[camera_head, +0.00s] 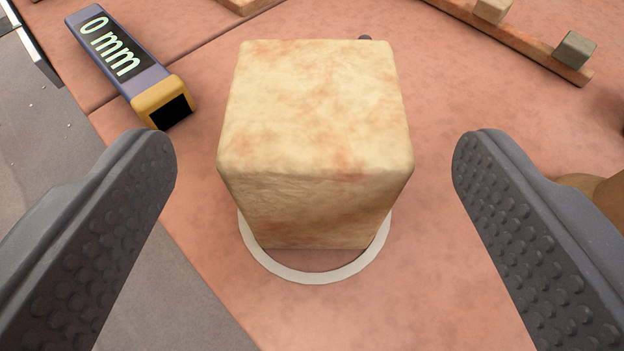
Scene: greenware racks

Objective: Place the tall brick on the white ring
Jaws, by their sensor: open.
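The tall brick (314,120) is a cream block with orange mottling. It stands upright in the middle of the view. Its base rests within the white ring (312,276), whose near arc shows in front of and beside the brick. The ring's far part is hidden behind the brick. My gripper (314,160) is open, with one dark, studded finger to the left of the brick and one to the right. There is a clear gap between each finger and the brick, and neither touches it.
A measuring device (128,62) reading "0 mm" lies at the upper left. A wooden rail (520,42) with small blocks runs across the upper right. A brown rounded thing shows partly behind the right finger. Grey floor is at the left; the terracotta surface in front is clear.

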